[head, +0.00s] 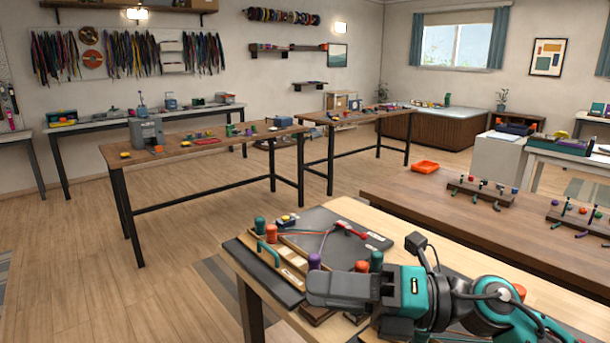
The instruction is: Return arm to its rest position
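My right arm comes in from the lower right over the light wooden table (458,280). Its dark grey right gripper (322,287) points left, above the front part of the work area. I cannot tell whether its fingers are apart or closed, and nothing clearly shows between them. A dark mat (318,221) lies there with a red cord (345,227). A wooden braiding board (272,264) with a green handle sits at its left. Green, orange, purple and teal pegs stand around it, some partly hidden by the gripper. My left gripper is not in view.
Long workbenches (205,150) with small items stand farther back. The wooden floor (185,225) at left is open.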

